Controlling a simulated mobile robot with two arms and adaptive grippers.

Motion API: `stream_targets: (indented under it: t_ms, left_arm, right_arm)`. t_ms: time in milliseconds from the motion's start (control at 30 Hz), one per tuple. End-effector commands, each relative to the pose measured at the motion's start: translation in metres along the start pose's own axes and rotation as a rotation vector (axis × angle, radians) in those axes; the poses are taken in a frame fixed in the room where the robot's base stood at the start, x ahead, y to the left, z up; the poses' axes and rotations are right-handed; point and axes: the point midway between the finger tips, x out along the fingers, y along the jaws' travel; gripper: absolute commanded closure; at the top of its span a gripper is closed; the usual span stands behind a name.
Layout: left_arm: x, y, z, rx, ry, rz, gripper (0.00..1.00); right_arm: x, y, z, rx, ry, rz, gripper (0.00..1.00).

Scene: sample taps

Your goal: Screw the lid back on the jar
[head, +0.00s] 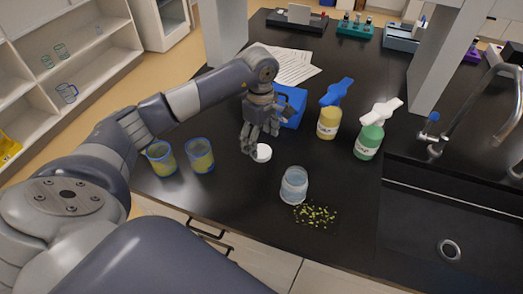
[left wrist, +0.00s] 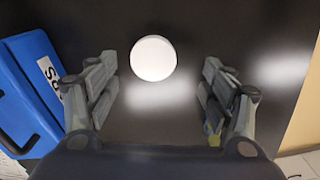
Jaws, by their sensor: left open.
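The lid (head: 262,152) is a small white disc lying flat on the black bench. It also shows in the left wrist view (left wrist: 153,58), ahead of the fingers and nearer the left finger. The jar (head: 294,185) is clear with a bluish tint and stands upright on the bench, to the right of and nearer than the lid. Its top looks uncovered. My left gripper (head: 250,144) is open and empty, just left of the lid in the head view. In the left wrist view its two fingers (left wrist: 158,95) are spread wide. My right gripper is not in view.
Two blue-rimmed cups (head: 180,157) stand left. Yellow (head: 329,122) and green (head: 369,140) bottles stand to the right. Green bits (head: 315,215) lie in front of the jar. A sink (head: 450,235) is at right.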

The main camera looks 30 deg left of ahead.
Motion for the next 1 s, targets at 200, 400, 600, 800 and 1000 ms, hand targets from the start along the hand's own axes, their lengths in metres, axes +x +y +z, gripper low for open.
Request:
stream_targets:
  t_ms: [200, 400, 600, 800, 1000]
  left_arm:
    - [0.001, 0.001, 0.001, 0.000, -0.001, -0.001, 0.25]
    - [0.022, 0.005, 0.005, -0.001, -0.002, -0.006, 0.25]
    - [0.048, 0.007, 0.005, 0.000, -0.001, -0.003, 0.25]
    - [0.052, 0.007, 0.004, 0.000, 0.001, 0.001, 0.25]
    - [0.052, 0.007, 0.004, 0.000, 0.000, 0.000, 0.28]
  right_arm:
    - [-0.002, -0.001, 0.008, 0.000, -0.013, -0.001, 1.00]
    - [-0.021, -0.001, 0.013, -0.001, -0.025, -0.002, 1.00]
    - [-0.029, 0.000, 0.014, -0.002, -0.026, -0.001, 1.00]
    - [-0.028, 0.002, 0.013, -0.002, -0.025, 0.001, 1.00]
    - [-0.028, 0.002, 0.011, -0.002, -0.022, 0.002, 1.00]
